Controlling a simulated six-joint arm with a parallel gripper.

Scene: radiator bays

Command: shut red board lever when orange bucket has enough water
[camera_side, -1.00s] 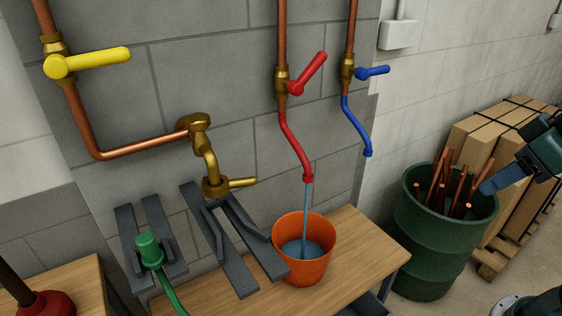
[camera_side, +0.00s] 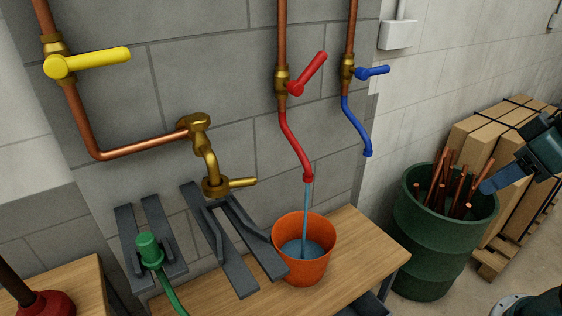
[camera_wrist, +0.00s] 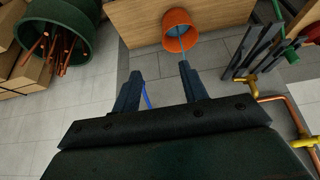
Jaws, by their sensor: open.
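The red lever (camera_side: 308,74) sits on a brass valve on the grey block wall, slanting up to the right. A red spout (camera_side: 296,145) hangs below it, and a water stream (camera_side: 306,205) runs from it. The stream falls into the orange bucket (camera_side: 318,268), which holds some water (camera_side: 300,248) well below its rim. The bucket also shows in the wrist view (camera_wrist: 178,43). My gripper (camera_wrist: 160,78) is open with nothing between its fingers. In the side view only part of it shows at the right edge, far from the lever. The lever is not visible in the wrist view.
A blue lever (camera_side: 373,71) is close right of the red one; a yellow lever (camera_side: 95,61) is at left. A brass tap (camera_side: 208,165) stands above dark metal brackets. A green barrel (camera_side: 430,250) of copper pipes and stacked boxes stand near my arm.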

